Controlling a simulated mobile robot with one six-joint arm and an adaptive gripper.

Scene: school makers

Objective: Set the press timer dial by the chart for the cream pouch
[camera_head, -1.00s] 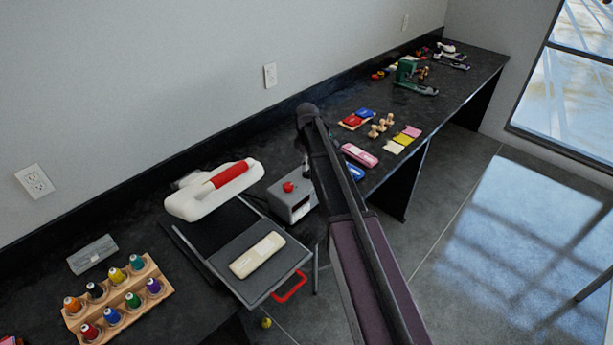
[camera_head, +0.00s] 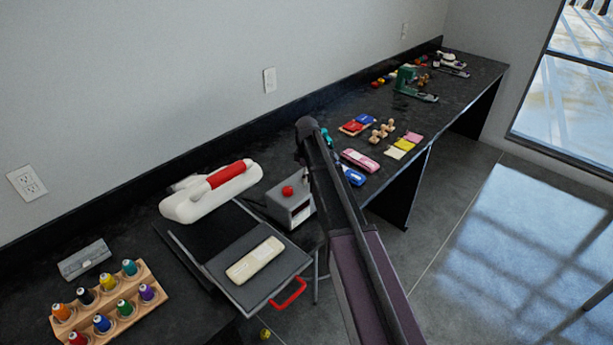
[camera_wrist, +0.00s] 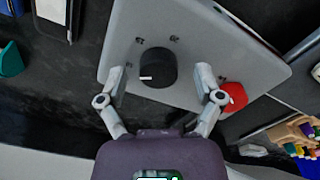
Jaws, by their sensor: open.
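The timer is a grey box (camera_head: 281,208) with a red button (camera_head: 287,190), standing right of the heat press (camera_head: 205,197). In the wrist view, its grey face (camera_wrist: 200,35) carries a round black dial (camera_wrist: 158,68) with a white pointer mark aimed left. Small dark marks ring the dial; they are too small to read. My gripper (camera_wrist: 160,72) is open, its fingers on either side of the dial; I cannot tell whether they touch it. In the head view my arm hides the gripper. The cream pouch (camera_head: 256,260) lies on the press's grey lower plate (camera_head: 225,258). I cannot make out a chart.
The press has a red handle (camera_head: 229,174) and a red front pull (camera_head: 288,293). A wooden rack (camera_head: 150,305) of thread spools stands at left. Pink (camera_head: 360,160) and blue pouches, stamps and a green tool (camera_head: 405,79) lie farther right along the black bench.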

